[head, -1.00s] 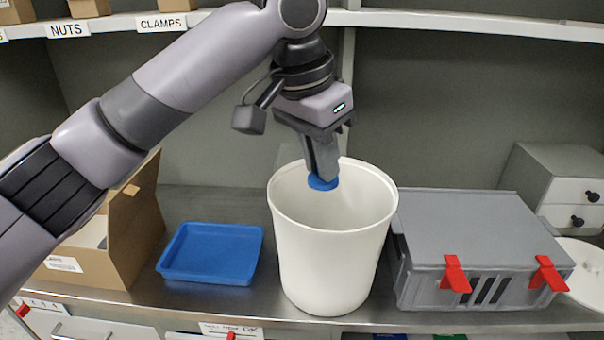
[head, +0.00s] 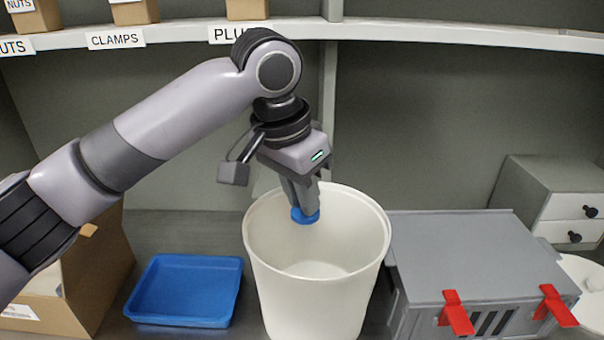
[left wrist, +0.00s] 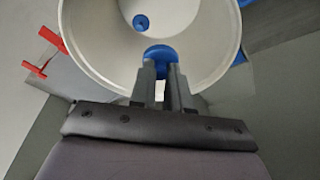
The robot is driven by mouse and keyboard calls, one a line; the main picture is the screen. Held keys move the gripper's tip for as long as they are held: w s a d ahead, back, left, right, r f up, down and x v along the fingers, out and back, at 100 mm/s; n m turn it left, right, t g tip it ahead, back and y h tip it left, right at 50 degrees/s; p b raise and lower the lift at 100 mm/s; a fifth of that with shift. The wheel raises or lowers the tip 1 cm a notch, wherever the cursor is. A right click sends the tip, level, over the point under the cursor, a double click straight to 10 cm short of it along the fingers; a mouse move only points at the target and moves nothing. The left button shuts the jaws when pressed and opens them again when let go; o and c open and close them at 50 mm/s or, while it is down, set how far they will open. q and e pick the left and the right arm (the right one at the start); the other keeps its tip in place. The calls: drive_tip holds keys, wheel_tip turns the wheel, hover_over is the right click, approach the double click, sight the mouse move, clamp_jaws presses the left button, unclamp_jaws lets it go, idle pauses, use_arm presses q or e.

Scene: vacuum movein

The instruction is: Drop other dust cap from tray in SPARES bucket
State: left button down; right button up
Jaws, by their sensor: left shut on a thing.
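The blue dust cap (head: 305,215) is a small round disc held between the fingertips of my left gripper (head: 303,198), which is shut on it. It also shows in the left wrist view (left wrist: 160,52). My gripper points down over the mouth of the white bucket (head: 310,305), towards its back left side. No label shows on the bucket. Another blue cap (left wrist: 141,22) lies on the bucket's floor in the left wrist view. The blue tray (head: 185,290) stands left of the bucket and looks empty. My right gripper is not in view.
A grey case (head: 470,255) with red latches (head: 456,312) stands close to the bucket's right. An open cardboard box (head: 95,265) is left of the tray. A grey drawer unit (head: 550,190) stands at the right. A labelled shelf (head: 400,33) runs along the back.

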use_arm(q)
drive_tip(key=shift+f, duration=0.6)
drive_tip(key=c, duration=1)
unclamp_jaws()
drive_tip(key=v, duration=0.7)
drive_tip(key=shift+b, duration=0.3)
drive_tip(key=shift+r, duration=0.1)
